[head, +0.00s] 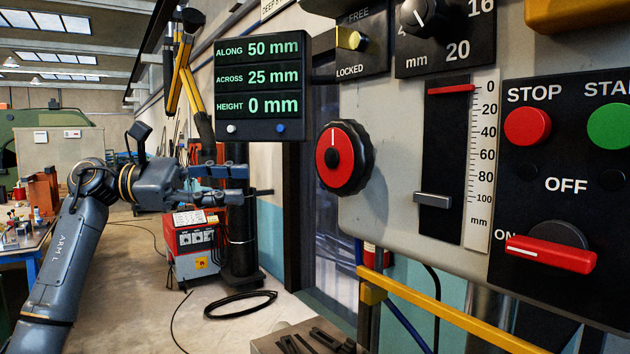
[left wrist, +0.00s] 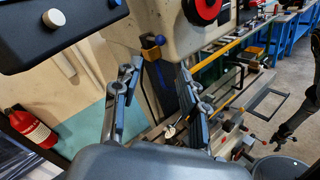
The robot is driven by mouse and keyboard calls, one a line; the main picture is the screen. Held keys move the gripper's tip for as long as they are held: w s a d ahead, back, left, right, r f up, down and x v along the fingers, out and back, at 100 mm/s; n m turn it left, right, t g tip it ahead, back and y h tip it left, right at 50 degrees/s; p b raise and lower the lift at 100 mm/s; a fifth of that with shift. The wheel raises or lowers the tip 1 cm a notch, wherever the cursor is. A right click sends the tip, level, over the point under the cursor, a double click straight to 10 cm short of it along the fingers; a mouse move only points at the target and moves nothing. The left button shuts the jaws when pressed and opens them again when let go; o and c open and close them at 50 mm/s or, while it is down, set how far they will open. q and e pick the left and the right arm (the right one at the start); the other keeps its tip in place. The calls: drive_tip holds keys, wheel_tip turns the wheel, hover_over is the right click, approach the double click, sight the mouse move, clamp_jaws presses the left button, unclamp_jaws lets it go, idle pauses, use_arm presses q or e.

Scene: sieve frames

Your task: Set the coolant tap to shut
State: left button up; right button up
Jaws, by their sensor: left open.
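A small brass fitting (left wrist: 151,49) with a blue ball-like end shows in the left wrist view, under the pale panel's edge; it looks like the coolant tap. A blue strip runs below it. I cannot read its setting, and I cannot make it out in the head view. My left gripper (head: 240,185) is open and empty, left of the control panel, pointing right. In the left wrist view its spread fingers (left wrist: 160,72) frame the space in front of the brass fitting, apart from it.
The control panel (head: 385,190) carries a red dial (head: 341,157) near its left edge. A readout box (head: 258,88) hangs above my left gripper. A yellow rail (head: 450,312) runs below the panel. A red welder (head: 197,248) and coiled cable (head: 240,304) stand on the floor behind.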

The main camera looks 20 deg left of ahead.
use_arm(q)
drive_tip(key=p+x, duration=0.3)
drive_tip(key=x, duration=0.9)
drive_tip(key=shift+d, duration=0.35)
use_arm(e)
drive_tip(key=r, duration=0.3)
drive_tip(key=shift+s+a+r, duration=0.15)
drive_tip(key=shift+a+r, duration=0.2)
use_arm(q)
drive_tip(key=shift+w, duration=0.15)
clamp_jaws()
use_arm(e)
drive_tip(key=shift+a, duration=0.3)
use_arm(q)
drive_tip(key=shift+a, duration=0.15)
use_arm(e)
drive_tip(key=shift+a, duration=0.1)
